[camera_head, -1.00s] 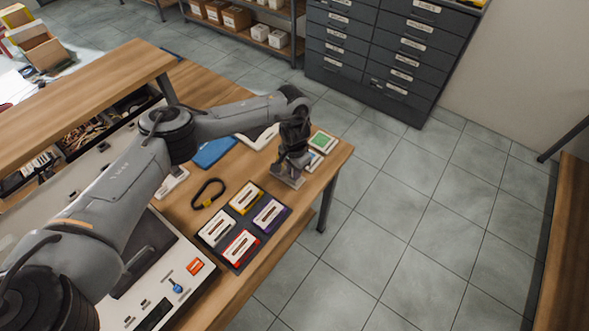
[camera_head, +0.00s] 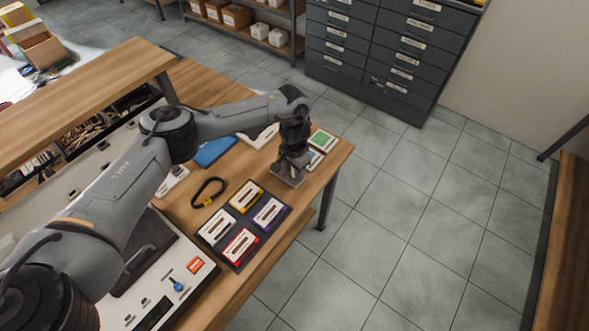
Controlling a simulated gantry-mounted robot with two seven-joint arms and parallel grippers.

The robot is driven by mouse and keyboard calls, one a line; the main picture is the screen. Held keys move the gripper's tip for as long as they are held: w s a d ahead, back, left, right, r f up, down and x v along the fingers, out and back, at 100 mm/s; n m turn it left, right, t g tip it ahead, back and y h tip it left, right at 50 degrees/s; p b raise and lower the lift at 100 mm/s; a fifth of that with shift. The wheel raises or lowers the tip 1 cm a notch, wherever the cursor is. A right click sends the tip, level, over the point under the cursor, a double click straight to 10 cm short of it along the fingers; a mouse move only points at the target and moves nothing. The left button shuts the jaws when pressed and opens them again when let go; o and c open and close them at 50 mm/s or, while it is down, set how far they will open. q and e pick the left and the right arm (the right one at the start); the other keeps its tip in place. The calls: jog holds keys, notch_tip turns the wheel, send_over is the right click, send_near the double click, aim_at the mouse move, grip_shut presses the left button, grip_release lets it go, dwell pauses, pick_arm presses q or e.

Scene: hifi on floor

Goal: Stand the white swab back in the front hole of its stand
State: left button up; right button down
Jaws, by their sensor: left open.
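My left gripper (camera_head: 292,168) points down at the far right corner of the workbench, with its jaws open. A small grey flat piece (camera_head: 287,181) shows right under the fingers; I cannot tell whether it is the stand. I cannot make out the white swab or the holes of a stand; they may be hidden behind the gripper or too small to see. My right gripper is not in view.
A dark tray (camera_head: 236,264) with several coloured cassettes lies nearer on the workbench (camera_head: 200,198). The bench edge is close to the gripper's right.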

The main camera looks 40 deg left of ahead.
pick_arm(q)
notch_tip(320, 180, up, 11)
jog(key=p, duration=0.4)
jog(key=shift+f, duration=0.2)
notch_tip(320, 180, up, 6)
jog(key=p, duration=0.7)
jog(key=shift+r, duration=0.15)
dwell(0.9)
